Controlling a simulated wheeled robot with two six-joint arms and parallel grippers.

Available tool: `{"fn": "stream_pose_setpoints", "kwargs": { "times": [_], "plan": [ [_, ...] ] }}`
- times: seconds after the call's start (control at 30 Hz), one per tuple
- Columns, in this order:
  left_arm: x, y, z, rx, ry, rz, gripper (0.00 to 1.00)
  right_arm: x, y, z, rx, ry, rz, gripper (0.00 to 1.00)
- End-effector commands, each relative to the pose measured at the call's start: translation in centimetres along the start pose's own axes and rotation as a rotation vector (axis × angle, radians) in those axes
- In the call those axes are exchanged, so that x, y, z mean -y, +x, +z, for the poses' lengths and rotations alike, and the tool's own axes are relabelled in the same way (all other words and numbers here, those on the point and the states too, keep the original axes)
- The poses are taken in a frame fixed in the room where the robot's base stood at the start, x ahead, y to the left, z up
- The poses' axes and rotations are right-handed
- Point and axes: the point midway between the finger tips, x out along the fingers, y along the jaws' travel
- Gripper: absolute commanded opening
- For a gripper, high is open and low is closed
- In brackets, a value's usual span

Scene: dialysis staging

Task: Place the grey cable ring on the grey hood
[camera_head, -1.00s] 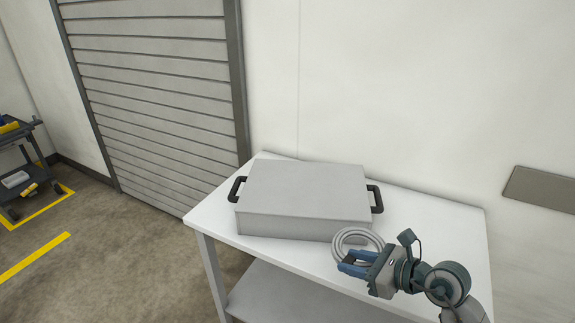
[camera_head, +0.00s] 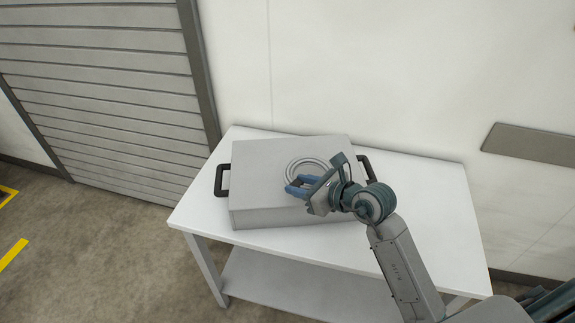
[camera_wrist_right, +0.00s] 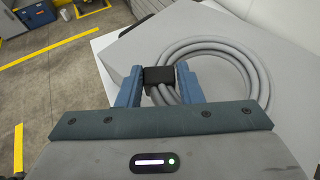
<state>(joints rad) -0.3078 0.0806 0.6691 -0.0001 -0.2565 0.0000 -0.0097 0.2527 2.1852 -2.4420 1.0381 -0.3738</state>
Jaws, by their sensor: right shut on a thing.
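The grey cable ring (camera_head: 308,164) is a coil of several loops with a black clip. It shows over the right part of the top of the grey hood (camera_head: 262,160), a flat box with black side handles. My right gripper (camera_head: 296,188) has its blue fingers shut on the ring's black clip, seen in the right wrist view (camera_wrist_right: 160,84). In that view the grey coil (camera_wrist_right: 222,62) extends to the right of the fingers, over the hood (camera_wrist_right: 122,58). I cannot tell whether the ring touches the hood's top. My left gripper is not in view.
The hood stands on a white table (camera_head: 420,200) with a lower shelf (camera_head: 270,285). The tabletop to the right of the hood is clear. A white wall (camera_head: 400,70) is close behind, and a grey shutter (camera_head: 100,80) is at the left.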

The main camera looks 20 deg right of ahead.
Motion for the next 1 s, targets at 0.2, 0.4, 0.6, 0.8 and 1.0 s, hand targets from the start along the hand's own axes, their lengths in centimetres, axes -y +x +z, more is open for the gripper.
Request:
{"fn": "stream_pose_setpoints", "kwargs": {
  "times": [0.2, 0.4, 0.6, 0.8, 1.0],
  "plan": [
    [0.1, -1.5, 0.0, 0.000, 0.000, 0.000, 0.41, 3.1, 4.8, 1.8, 0.002, 0.002, 0.000, 0.04],
    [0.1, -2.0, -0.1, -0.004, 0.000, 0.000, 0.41, 4.8, 7.5, 2.4, 0.002, 0.000, 0.000, 0.04],
    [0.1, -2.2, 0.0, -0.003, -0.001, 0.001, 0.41, 5.0, 8.3, 1.7, -0.001, 0.001, 0.002, 0.04],
    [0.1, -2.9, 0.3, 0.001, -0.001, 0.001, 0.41, 5.0, 9.2, -0.7, -0.001, 0.002, 0.001, 0.04],
    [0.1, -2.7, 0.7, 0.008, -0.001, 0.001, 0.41, 5.0, 9.3, -0.9, 0.001, -0.002, 0.000, 0.04]
  ]
}}
